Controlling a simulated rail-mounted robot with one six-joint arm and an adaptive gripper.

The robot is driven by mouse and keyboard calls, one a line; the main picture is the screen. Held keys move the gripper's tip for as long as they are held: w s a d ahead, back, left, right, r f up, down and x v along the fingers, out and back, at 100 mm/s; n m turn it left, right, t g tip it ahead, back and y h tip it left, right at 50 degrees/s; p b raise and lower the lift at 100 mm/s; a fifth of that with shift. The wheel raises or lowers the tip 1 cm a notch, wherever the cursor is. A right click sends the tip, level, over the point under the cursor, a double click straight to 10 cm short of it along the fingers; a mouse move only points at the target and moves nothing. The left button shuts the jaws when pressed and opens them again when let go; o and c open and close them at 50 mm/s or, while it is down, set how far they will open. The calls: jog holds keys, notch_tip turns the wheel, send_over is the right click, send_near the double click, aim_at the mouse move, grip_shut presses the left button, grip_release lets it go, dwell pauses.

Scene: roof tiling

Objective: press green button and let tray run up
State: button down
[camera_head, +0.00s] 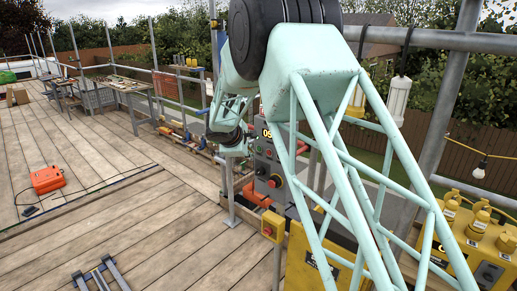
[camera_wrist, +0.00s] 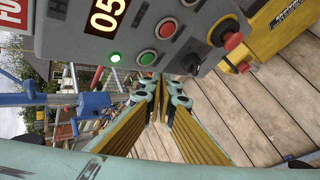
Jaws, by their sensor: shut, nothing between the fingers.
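The grey control box (camera_wrist: 130,25) fills the top of the wrist view, seen tilted. On its face are a green button (camera_wrist: 147,58), a red button (camera_wrist: 168,30), a black knob (camera_wrist: 190,62) and a lit green lamp (camera_wrist: 115,58). My gripper (camera_wrist: 160,80) is shut and empty, its fingertips very close to the green button; I cannot tell whether they touch it. In the head view the control box (camera_head: 266,155) stands behind my arm, partly hidden, and the gripper cannot be made out clearly. I cannot make out the tray in either view.
Yellow containers (camera_head: 470,235) are at right. An orange case (camera_head: 47,180) lies on the mostly clear plank deck (camera_head: 120,210).

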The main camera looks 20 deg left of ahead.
jog(key=shift+w+d, duration=0.3)
jog(key=shift+w, duration=0.45)
